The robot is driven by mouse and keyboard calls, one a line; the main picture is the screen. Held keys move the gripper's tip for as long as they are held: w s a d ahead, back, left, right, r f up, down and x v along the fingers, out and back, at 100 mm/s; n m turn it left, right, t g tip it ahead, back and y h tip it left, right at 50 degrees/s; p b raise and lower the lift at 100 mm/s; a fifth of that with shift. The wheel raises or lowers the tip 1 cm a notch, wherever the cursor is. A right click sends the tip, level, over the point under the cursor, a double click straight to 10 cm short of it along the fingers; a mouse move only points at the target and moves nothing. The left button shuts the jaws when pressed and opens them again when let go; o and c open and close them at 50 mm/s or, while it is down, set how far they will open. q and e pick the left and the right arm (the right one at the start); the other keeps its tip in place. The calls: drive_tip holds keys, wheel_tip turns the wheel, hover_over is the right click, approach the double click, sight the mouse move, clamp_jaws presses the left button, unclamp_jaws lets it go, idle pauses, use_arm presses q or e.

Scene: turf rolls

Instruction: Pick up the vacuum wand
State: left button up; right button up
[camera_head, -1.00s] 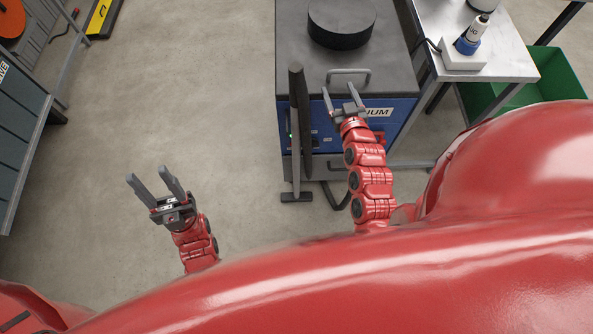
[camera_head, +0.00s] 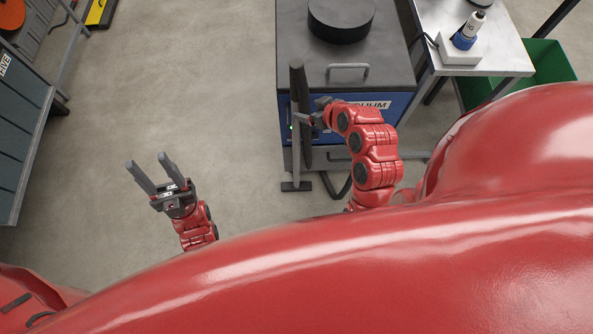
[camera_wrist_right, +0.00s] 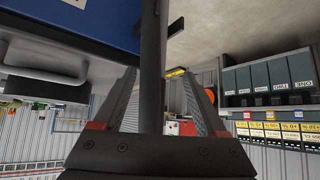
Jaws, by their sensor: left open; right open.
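The vacuum wand (camera_head: 299,85) is a dark upright tube at the front left of the blue and grey vacuum unit (camera_head: 390,104). My right gripper (camera_head: 307,120) is open at the wand, with its arm reaching in from the right. In the right wrist view, the wand (camera_wrist_right: 152,60) runs upright between the two spread fingers (camera_wrist_right: 160,105). Whether either finger touches it I cannot tell. My left gripper (camera_head: 147,163) is open and empty above bare floor, left of the unit.
A black round lid (camera_head: 341,18) and a grey handle (camera_head: 347,70) are on top of the unit. A metal table (camera_head: 505,50) and a green bin (camera_head: 545,65) stand to the right. A dark cabinet (camera_head: 20,130) is at the far left. Floor between is clear.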

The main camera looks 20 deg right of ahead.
drive_tip(key=b+x, duration=0.6)
drive_tip(key=x, duration=0.4)
drive_tip(key=shift+d+f, duration=0.25)
drive_tip(key=shift+f, duration=0.25)
clamp_jaws()
